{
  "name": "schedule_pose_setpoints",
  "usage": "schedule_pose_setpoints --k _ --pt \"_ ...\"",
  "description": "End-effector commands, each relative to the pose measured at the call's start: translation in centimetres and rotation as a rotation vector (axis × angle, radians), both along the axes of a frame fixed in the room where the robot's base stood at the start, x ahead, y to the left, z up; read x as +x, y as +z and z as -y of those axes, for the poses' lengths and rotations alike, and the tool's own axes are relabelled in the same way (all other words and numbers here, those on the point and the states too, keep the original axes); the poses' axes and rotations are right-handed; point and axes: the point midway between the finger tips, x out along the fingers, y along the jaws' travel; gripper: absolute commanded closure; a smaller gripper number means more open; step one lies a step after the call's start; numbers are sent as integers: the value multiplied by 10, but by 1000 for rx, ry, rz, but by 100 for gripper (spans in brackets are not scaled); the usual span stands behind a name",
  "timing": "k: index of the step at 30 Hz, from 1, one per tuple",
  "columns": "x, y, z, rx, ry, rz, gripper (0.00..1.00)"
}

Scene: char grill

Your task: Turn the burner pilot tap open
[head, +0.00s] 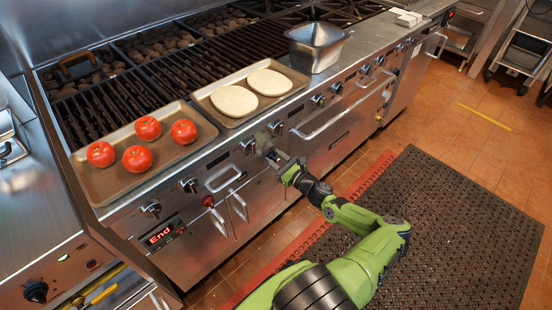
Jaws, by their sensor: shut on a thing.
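The char grill (165,258) runs diagonally across the head view, with a row of dark knobs along its front panel. My gripper (274,160) is at the front panel, below the knobs and below the tray with the flat breads. It is closed on a small part at the panel, which appears to be the burner pilot tap. The tap itself is mostly hidden by the fingers and too small to make out, so I cannot tell which way it is turned. My green arm reaches up to it from the bottom of the view.
A tray (192,150) of several tomatoes and a tray (208,108) with two flat breads rest on the grill's front ledge. A metal container (318,50) stands beside them. Door handles (222,178) stick out near my gripper. A dark mat (450,225) covers open floor at right.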

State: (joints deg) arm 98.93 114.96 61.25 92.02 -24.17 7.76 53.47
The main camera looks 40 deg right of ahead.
Motion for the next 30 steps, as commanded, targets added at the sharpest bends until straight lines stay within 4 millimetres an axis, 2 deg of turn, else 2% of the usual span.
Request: schedule_pose_setpoints --k 30 --pt "0 -11 -12 -957 3 26 92"
